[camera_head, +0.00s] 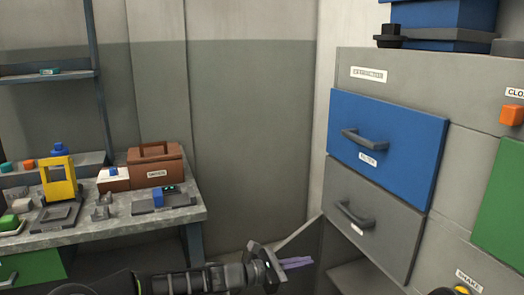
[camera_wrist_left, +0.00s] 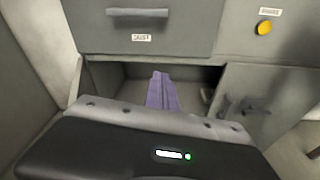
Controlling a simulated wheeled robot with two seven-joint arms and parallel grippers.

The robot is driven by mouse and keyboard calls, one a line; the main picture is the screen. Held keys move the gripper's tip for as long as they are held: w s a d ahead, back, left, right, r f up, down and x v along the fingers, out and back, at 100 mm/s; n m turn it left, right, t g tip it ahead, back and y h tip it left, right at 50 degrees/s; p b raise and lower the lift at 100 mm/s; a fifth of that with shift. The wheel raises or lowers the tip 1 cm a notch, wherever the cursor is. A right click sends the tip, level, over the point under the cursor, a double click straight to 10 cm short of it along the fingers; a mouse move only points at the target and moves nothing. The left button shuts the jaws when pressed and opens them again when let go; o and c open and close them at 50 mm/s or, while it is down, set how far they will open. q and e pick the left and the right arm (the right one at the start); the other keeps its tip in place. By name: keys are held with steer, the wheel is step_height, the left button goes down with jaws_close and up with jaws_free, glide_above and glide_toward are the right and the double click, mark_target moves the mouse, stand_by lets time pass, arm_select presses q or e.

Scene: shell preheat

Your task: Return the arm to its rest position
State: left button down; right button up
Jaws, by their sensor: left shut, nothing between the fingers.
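My left arm comes in along the bottom of the head view, and its gripper (camera_head: 296,263) points right toward the lower front of the grey cabinet. The purple-grey fingers lie together, shut with nothing between them. In the left wrist view the shut fingers (camera_wrist_left: 161,92) point toward a dark open recess (camera_wrist_left: 195,76) below a grey drawer (camera_wrist_left: 140,25). I cannot tell whether the fingertips are inside the recess or in front of it. My right gripper is in neither view.
A blue drawer (camera_head: 385,145) juts out above a grey drawer (camera_head: 365,215), both with bar handles. An orange button (camera_head: 511,115) is on the cabinet's right. At left, a workbench (camera_head: 120,232) holds a yellow frame (camera_head: 58,180) and a brown toolbox (camera_head: 155,165). Bare wall lies between.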

arm_select(q)
steer(key=s+a+f+m+g+y, duration=0.1)
steer(key=s+f+m+y, duration=0.15)
steer(key=f, duration=0.45)
steer(key=s+a+f+m+g+y, duration=0.1)
steer(key=s+f+m+y, duration=0.1)
steer(key=s+f, duration=0.35)
steer(key=s+a+f+m+g+y, duration=0.1)
steer(key=s+a+f+m+y, duration=0.2)
steer(key=s+a+f+m, duration=0.45)
steer(key=s+a+f+m+g+y, duration=0.1)
steer(key=s+a+f+m+y, duration=0.25)
steer(key=s+f, duration=0.8)
steer(key=s+a+f+m+g, duration=0.1)
steer(key=s+a+f+m, duration=0.15)
steer(key=s, duration=0.35)
steer(key=s+a+f+m+g, duration=0.1)
steer(key=s+a+f, duration=0.15)
steer(key=s, duration=0.45)
step_height(320, 180, up, 18)
steer(key=w+p, duration=0.1)
steer(key=p, duration=1.6)
steer(key=shift+a+r, duration=0.15)
steer(key=shift+w, duration=0.15)
